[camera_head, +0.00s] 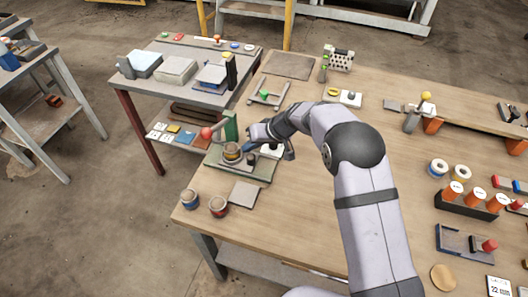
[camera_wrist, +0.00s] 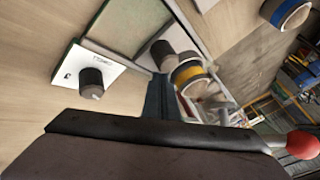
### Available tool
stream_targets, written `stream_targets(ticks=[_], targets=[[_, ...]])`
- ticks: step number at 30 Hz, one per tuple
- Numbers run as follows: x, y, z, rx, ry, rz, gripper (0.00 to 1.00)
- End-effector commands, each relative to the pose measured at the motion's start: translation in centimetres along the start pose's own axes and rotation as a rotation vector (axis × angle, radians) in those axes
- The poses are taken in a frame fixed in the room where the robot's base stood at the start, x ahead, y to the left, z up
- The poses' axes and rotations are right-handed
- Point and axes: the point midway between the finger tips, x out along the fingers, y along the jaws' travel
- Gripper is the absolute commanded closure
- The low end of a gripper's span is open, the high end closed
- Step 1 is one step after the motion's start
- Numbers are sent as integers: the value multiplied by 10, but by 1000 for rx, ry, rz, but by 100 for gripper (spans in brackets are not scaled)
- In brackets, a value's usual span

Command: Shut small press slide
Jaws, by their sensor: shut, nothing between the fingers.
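The small press has a green upright (camera_head: 230,127), a lever with a red ball (camera_head: 206,133) and a green-edged base plate (camera_head: 228,172). The red ball (camera_wrist: 302,145) also shows at the right of the wrist view. A round part with a yellow band (camera_head: 232,151) stands on the base; it also shows in the wrist view (camera_wrist: 192,74). A white panel with a dark knob (camera_wrist: 91,83) is at the base's end. My gripper (camera_head: 250,148) is low over the base, shut and empty, beside the round part. I cannot clearly tell the slide or whether I touch it.
A lower bench (camera_head: 203,95) stands behind to the left.

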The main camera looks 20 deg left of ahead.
Motion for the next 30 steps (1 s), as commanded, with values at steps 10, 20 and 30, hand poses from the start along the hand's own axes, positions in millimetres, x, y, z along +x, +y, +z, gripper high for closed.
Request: stream_targets(ticks=[10, 20, 30], targets=[[23, -26, -17, 2, -1, 0, 100], [23, -28, -18, 2, 2, -3, 100], [10, 2, -16, 5, 4, 1, 100]])
